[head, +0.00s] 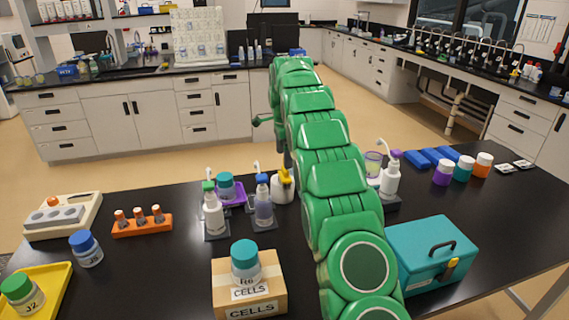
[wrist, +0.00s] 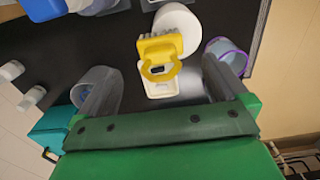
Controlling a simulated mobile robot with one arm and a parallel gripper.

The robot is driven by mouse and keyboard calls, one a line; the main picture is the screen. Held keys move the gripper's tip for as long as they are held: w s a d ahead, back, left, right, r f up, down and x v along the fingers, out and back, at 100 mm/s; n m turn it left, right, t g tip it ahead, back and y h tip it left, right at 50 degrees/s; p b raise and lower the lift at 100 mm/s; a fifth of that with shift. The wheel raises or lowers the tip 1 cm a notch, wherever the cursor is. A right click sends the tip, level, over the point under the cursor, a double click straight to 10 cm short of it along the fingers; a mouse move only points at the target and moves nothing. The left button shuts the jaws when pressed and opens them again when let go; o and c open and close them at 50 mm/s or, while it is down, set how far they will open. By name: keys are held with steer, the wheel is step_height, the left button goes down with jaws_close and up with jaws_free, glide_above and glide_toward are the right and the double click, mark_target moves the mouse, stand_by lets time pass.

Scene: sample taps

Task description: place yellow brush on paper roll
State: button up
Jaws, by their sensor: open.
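The yellow brush (wrist: 160,47) with pale bristles is in the wrist view, between and ahead of my fingers. It overlaps the white paper roll (wrist: 184,24) in this view; I cannot tell whether they touch. A white block-like piece (wrist: 160,84) shows just below the brush. My gripper (wrist: 158,68) is open, one finger on each side of the brush, with nothing held. In the head view the yellow brush (head: 286,178) and the white roll (head: 279,191) show just left of my green arm. My gripper is mostly hidden there.
A purple-rimmed clear cup (wrist: 228,52) is close to the right finger in the wrist view. In the head view, a pump bottle (head: 264,205) stands left of the roll, and a teal case (head: 432,250) and cardboard box (head: 280,290) stand nearer.

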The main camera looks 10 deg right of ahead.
step_height(320, 180, up, 6)
steer(key=shift+f, duration=0.15)
stand_by(0.4)
steer(key=s+a+r+n, duration=0.2)
steer(key=s+r+n, duration=0.2)
steer(key=s, duration=0.8)
steer(key=s+a+r+n, duration=0.2)
steer(key=s+r+n, duration=0.15)
steer(key=s, duration=0.85)
steer(key=s+a+f+n, duration=0.1)
steer(key=s+f+n, duration=0.2)
steer(key=s, duration=0.9)
steer(key=s+a+f+n+g, duration=0.1)
steer(key=s+f+n, duration=0.3)
steer(key=s, duration=0.8)
steer(key=s+a+f+n, duration=0.1)
steer(key=s+f+n, duration=0.2)
steer(key=s, duration=0.9)
steer(key=shift+s+f+g, duration=0.25)
steer(key=shift+f+g, duration=0.15)
